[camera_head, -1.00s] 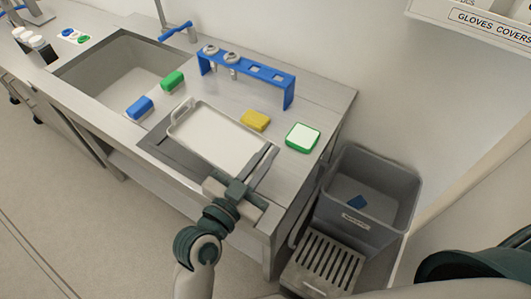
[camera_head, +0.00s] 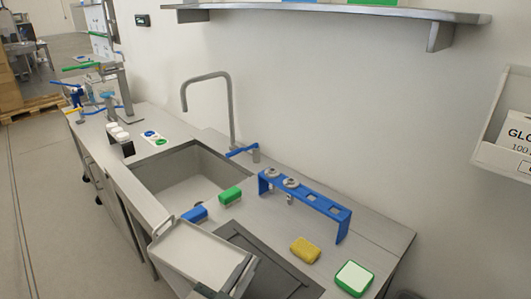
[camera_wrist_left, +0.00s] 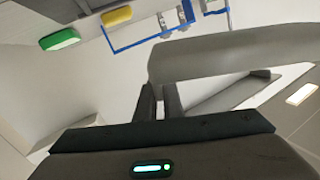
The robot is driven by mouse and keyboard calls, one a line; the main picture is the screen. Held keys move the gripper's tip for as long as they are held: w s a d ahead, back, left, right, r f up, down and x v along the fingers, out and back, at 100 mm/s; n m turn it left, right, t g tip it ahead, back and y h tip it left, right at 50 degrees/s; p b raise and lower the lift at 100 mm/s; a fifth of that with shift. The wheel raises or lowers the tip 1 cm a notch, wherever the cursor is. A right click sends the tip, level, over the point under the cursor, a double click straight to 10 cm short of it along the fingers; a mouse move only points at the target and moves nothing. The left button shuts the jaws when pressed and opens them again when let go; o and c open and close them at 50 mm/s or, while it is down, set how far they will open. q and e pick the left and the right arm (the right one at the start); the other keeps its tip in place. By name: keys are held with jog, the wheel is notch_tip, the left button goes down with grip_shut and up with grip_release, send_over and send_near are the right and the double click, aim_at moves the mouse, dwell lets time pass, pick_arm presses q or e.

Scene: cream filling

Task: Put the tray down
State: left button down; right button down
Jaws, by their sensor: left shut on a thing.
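My left gripper (camera_head: 238,278) is shut on the tray's near end; the grip is partly cut off by the frame's bottom edge. In the left wrist view the two fingers (camera_wrist_left: 159,100) are close together beside a grey bar (camera_wrist_left: 235,58), which seems to be part of the tray. My right gripper is out of view.
A dark recessed panel (camera_head: 262,250) on the counter is partly bare. The sink (camera_head: 185,172) lies behind.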

aim_at(179, 261)
pick_arm(q)
jog(key=w+a+n+y, duration=0.1)
jog(key=a+y, duration=0.1)
jog(key=a, duration=0.3)
jog(key=w+a+r+n+t+y+b, duration=0.1)
jog(key=a+n+y, duration=0.1)
jog(key=a, duration=0.4)
jog(key=w+a+n+t+y, duration=0.1)
jog(key=a+n+y, duration=0.1)
jog(key=a, duration=0.3)
jog(key=shift+a+r+y, duration=0.35)
jog(key=shift+r+y, duration=0.05)
jog(key=shift+y, duration=0.2)
jog(key=shift+s, duration=0.1)
